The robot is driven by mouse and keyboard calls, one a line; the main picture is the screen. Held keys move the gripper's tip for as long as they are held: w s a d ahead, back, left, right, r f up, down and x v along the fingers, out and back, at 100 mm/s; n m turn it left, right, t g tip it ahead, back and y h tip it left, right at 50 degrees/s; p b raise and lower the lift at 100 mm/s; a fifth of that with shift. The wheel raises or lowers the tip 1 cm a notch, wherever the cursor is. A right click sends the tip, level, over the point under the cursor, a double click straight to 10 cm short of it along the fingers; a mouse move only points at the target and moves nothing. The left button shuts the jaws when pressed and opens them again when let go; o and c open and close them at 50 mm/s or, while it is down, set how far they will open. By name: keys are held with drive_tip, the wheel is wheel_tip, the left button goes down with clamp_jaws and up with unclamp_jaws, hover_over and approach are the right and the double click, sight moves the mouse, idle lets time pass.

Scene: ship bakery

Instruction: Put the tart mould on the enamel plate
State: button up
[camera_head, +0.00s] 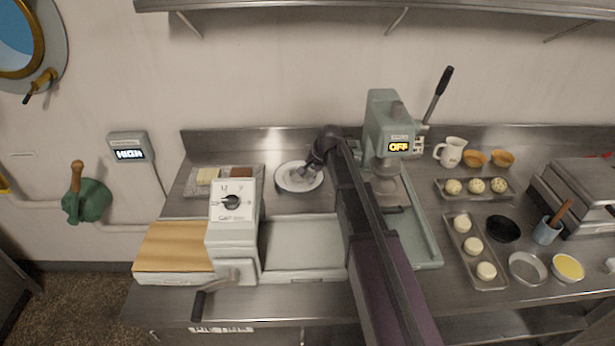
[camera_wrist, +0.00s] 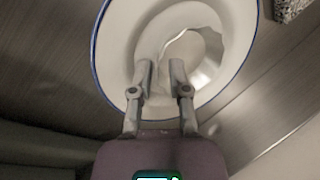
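The enamel plate (camera_head: 281,183) is white and lies on the steel counter at the back wall. In the wrist view the plate (camera_wrist: 113,60) has a blue rim. The tart mould (camera_wrist: 205,52) is a pale fluted ring that appears to sit inside the plate, right of its middle in that view. My gripper (camera_wrist: 162,68) is over the plate, its fingertips a small gap apart on either side of the mould's near wall. The fingers look parted, not pressed on the wall. In the head view my gripper (camera_head: 306,176) hides part of the plate and the mould blurs with it.
A green press (camera_head: 384,125) stands right of the plate. A dough sheeter (camera_head: 232,215) with a dial stands in front left. A tray (camera_head: 194,188) with small blocks lies left. Dough trays (camera_head: 464,256), bowls and a white jug (camera_head: 452,152) fill the right side.

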drive_tip(key=shift+r, duration=0.2)
drive_tip(key=p+v, duration=0.4)
drive_tip(key=shift+d+r+p, duration=0.1)
drive_tip(key=shift+r+p, duration=0.2)
drive_tip(key=p+v, duration=0.6)
drive_tip(key=v, duration=0.1)
drive_tip(key=shift+p, duration=0.35)
drive_tip(key=shift+d+r, duration=0.1)
drive_tip(key=shift+r, duration=0.05)
idle(0.3)
drive_tip(key=s+d+n+h, duration=0.1)
drive_tip(key=s+d+n, duration=0.1)
drive_tip(key=s, duration=0.6)
drive_tip(key=s+d+f+n+g+h, duration=0.1)
drive_tip(key=s+d, duration=0.3)
drive_tip(key=s, duration=0.4)
drive_tip(key=s+d+n+h, duration=0.2)
drive_tip(key=s+d+n, duration=0.1)
drive_tip(key=s, duration=0.5)
drive_tip(key=shift+s+d+f+n+g, duration=0.25)
drive_tip(key=shift+s+n+g, duration=0.15)
drive_tip(key=shift+n, duration=0.1)
drive_tip(key=shift+a, duration=0.2)
